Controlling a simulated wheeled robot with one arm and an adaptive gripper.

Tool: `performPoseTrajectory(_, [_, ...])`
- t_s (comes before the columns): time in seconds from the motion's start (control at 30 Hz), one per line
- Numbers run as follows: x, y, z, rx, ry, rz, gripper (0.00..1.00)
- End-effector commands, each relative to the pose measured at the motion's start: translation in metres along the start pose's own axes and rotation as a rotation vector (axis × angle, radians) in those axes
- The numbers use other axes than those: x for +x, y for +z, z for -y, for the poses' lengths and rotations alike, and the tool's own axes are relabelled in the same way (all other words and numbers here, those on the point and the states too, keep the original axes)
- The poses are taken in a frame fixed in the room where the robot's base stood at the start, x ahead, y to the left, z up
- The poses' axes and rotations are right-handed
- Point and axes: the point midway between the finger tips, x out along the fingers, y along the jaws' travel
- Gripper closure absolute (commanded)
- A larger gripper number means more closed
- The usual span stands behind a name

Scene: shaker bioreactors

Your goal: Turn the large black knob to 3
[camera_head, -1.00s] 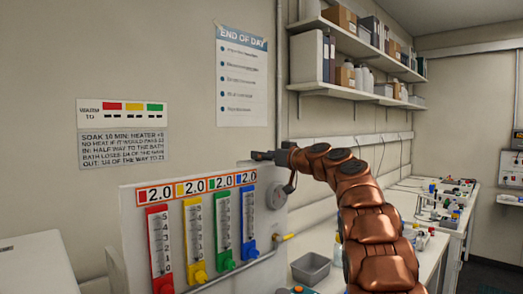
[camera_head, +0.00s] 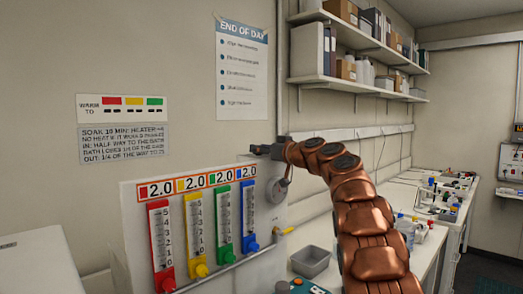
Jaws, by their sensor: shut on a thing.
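My gripper (camera_head: 264,150), at the end of the copper arm, is at the top right of the white panel (camera_head: 132,234). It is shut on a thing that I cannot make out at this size.
The panel has red (camera_head: 161,248), yellow (camera_head: 196,236), green (camera_head: 223,227) and blue (camera_head: 249,219) scales, each labelled 2.0. A yellow-handled valve (camera_head: 285,232) sits at its right edge. A grey bin (camera_head: 310,261) stands on the bench. Shelves (camera_head: 360,55) hang above.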

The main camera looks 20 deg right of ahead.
Motion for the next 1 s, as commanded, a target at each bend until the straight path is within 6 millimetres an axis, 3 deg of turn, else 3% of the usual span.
performPoseTrajectory(0.63, [0.007, 0.005, 0.014, -0.011, 0.061, 0.006, 0.95])
performPoseTrajectory(1.0, [0.004, 0.002, 0.009, -0.001, 0.126, -0.004, 0.95])
